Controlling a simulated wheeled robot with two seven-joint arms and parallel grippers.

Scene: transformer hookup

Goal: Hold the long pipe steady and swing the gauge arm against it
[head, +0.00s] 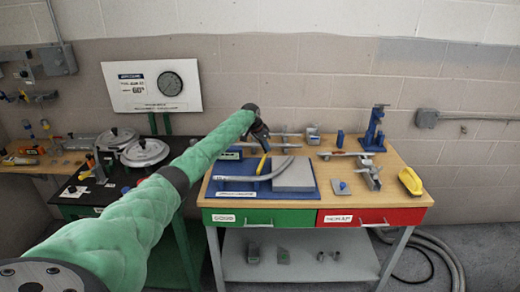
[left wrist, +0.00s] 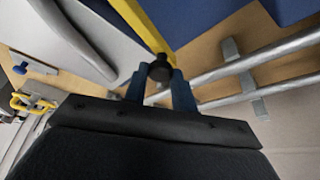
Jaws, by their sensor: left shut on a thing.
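My left gripper (head: 263,143) reaches in over the wooden bench. In the left wrist view, its blue fingers (left wrist: 160,84) are shut on a black knob (left wrist: 160,69) at the end of a yellow bar, which looks like the gauge arm (left wrist: 140,22). The yellow arm also shows in the head view (head: 261,164), just below the gripper. Two long grey pipes run side by side right of the fingers in the left wrist view; one is the upper pipe (left wrist: 225,68). Pipes also lie behind the gripper in the head view (head: 284,134). I cannot tell whether the arm touches a pipe. My right gripper is not in view.
A blue board (head: 235,171) with a grey block (head: 295,174) and a curved pipe lies at the bench's left. A blue stand (head: 374,130) and yellow object (head: 410,181) are at the right. A gauge sign (head: 152,86) stands behind the dark table.

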